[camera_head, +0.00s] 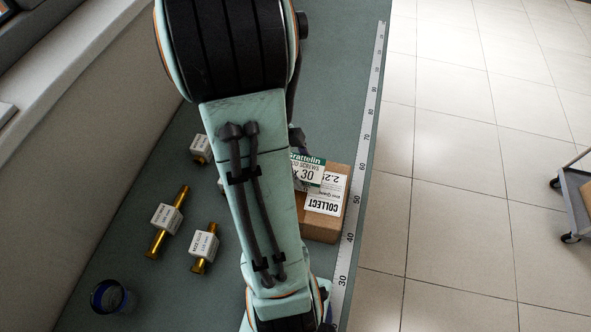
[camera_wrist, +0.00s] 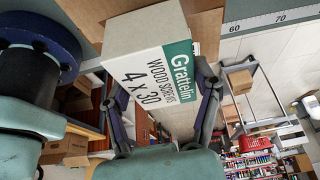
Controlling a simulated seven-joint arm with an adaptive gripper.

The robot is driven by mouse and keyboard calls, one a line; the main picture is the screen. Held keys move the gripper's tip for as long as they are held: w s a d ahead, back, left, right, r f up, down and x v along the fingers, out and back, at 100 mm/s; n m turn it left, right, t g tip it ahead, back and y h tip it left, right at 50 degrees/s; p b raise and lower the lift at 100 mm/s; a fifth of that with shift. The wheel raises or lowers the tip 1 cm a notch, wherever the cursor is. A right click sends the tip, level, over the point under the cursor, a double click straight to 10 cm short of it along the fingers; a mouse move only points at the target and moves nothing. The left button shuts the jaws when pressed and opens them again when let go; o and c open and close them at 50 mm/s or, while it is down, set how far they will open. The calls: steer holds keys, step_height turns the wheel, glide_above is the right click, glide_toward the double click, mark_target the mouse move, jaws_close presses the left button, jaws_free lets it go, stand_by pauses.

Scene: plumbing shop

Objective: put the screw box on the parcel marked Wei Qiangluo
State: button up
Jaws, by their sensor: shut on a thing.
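The screw box (camera_wrist: 165,65) is white and green, marked Grattelin wood screws 4 x 30. My gripper (camera_wrist: 160,88) is shut on it, with a finger at each side. In the head view the screw box (camera_head: 307,173) shows over the brown cardboard parcel (camera_head: 322,226), partly hidden by my arm. The parcel has a white label marked COLLECT; I cannot read its name line clearly. In the wrist view, the parcel's cardboard (camera_wrist: 207,30) lies close behind the box. I cannot tell whether box and parcel touch.
A blue-rimmed cup (camera_head: 109,297) is at the lower left. A ruler strip (camera_head: 361,160) runs along the bench's right edge, near the parcel.

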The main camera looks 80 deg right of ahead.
steer(key=shift+f, duration=1.7)
steer(key=shift+f, duration=0.1)
steer(key=o, duration=1.2)
steer(key=shift+o, duration=0.2)
